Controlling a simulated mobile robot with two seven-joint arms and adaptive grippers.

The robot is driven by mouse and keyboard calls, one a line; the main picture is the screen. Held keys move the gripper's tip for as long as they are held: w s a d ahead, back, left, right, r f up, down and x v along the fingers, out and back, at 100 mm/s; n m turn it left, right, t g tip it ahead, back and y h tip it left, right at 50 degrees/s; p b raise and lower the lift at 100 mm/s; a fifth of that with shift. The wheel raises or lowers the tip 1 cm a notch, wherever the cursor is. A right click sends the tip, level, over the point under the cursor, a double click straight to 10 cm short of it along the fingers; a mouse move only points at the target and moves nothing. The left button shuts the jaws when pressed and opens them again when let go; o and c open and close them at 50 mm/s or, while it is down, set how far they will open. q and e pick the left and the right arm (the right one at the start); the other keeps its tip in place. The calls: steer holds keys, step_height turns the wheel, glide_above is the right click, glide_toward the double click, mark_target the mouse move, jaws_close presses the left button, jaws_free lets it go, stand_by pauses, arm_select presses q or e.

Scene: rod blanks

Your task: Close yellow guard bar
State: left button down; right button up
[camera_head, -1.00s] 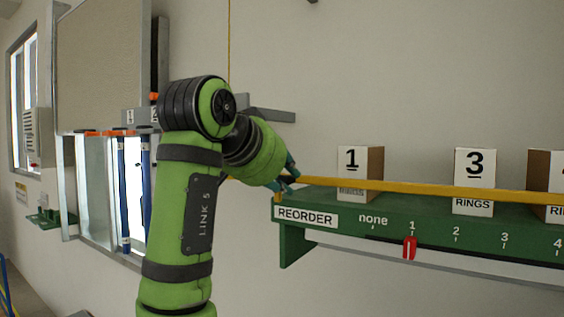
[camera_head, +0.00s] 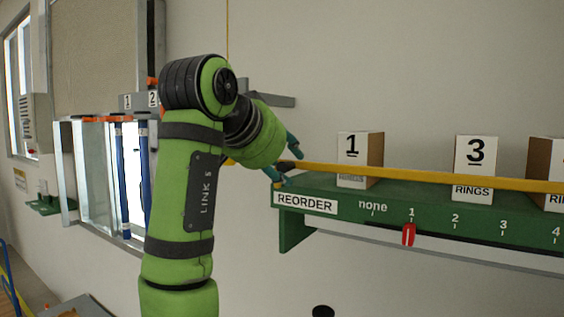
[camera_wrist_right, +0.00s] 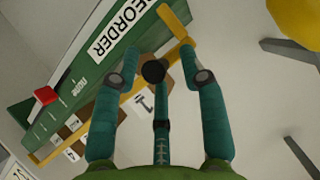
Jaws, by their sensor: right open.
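The yellow guard bar (camera_head: 420,175) runs almost level across the fronts of the boxes on the green shelf (camera_head: 300,226). Its left end is by my right gripper. My right gripper (camera_head: 287,167) is open, with its teal fingers spread above and below the bar near that end. In the right wrist view the open gripper (camera_wrist_right: 158,52) has the guard bar (camera_wrist_right: 133,76) passing beyond its fingers, with the bar's bent end piece at the top. I cannot tell whether any finger touches the bar. My left gripper is not in view.
Boxes marked 1 (camera_head: 352,160) and 3 (camera_head: 475,168) stand on the shelf behind the bar. A red slider (camera_head: 408,235) is at mark 1 on the shelf front. A rack with blue rods (camera_head: 123,190) is at left. Free air lies below the shelf.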

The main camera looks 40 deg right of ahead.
steer(key=v, duration=0.7)
steer(key=shift+a, duration=0.15)
steer(key=shift+s+r, duration=0.1)
